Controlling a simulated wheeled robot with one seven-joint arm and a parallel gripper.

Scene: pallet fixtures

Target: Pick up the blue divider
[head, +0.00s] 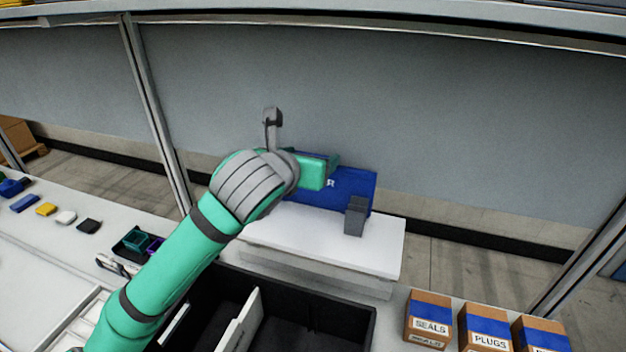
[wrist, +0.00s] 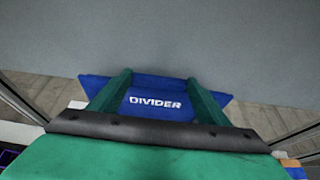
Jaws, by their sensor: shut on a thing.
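The blue divider (head: 352,183) is a flat blue panel with white lettering, upright at the far side of the white stand (head: 385,245) in the head view. In the wrist view the divider (wrist: 155,103) reads "DIVIDER" and spans the space between two green fingers. My gripper (wrist: 158,84) is shut on the divider, one finger towards each side of the lettering. In the head view my arm and wrist hide the divider's left part. I cannot tell whether its lower edge touches the stand.
A grey block (head: 355,216) stands on the white stand in front of the divider. A black bin (head: 345,318) with white partitions lies nearer. Boxes marked SEALS (head: 428,318) and PLUGS (head: 485,328) stand at the right. Small coloured blocks lie at the left. A grey wall panel is behind.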

